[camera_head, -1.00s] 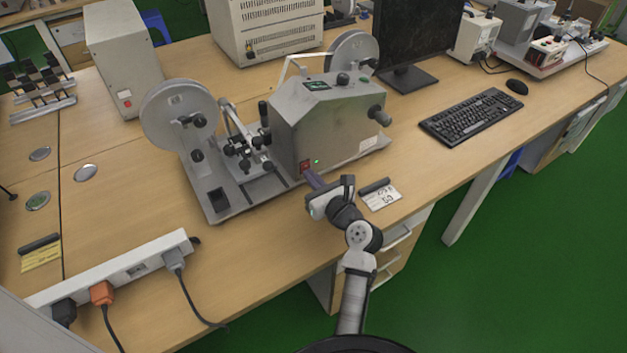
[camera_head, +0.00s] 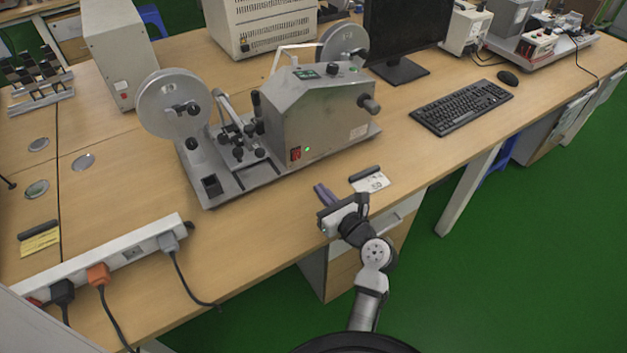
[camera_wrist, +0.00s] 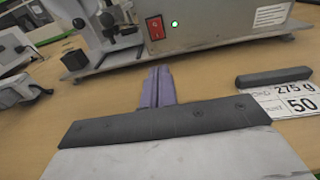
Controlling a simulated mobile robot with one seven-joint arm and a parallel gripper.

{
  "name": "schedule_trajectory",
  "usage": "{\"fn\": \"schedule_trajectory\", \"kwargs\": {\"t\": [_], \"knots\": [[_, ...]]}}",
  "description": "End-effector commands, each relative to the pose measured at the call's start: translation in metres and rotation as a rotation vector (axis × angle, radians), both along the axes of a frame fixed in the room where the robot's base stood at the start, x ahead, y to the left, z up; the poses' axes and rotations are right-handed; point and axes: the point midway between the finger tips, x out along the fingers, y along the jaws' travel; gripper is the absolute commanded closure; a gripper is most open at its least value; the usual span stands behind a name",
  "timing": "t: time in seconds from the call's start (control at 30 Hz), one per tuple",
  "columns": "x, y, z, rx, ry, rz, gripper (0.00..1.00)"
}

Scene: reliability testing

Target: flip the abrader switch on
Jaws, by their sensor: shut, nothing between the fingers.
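The abrader (camera_head: 318,115) is a grey machine with two round wheels, standing on the desk. Its red rocker switch (camera_head: 295,154) is low on the front face, with a lit green light (camera_head: 307,149) beside it. In the wrist view the switch (camera_wrist: 155,27) and the green light (camera_wrist: 174,24) show above the fingertips. My gripper (camera_head: 322,192) has purple fingers, shut and empty. It is in front of the abrader, apart from the switch, near the desk's front edge. The fingers (camera_wrist: 158,84) point toward the switch in the wrist view.
A dark bar and a white label card (camera_head: 372,182) lie right of my gripper. A power strip (camera_head: 120,252) with plugs and cables lies at the front left. A keyboard (camera_head: 461,106) and monitor (camera_head: 405,35) stand to the right. Bare desk lies between my fingers and the abrader.

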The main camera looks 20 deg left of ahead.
Motion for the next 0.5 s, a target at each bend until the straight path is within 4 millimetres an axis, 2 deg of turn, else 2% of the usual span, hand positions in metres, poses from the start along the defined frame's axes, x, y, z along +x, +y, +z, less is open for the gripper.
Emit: {"fn": "schedule_trajectory", "kwargs": {"t": [0.03, 0.2, 0.5], "knots": [[-0.006, -0.009, -0.005, 0.0, 0.002, -0.003, 1.0], [-0.021, -0.028, -0.005, 0.001, 0.001, -0.002, 1.0], [-0.028, -0.036, -0.005, 0.0, 0.0, 0.0, 1.0]]}}
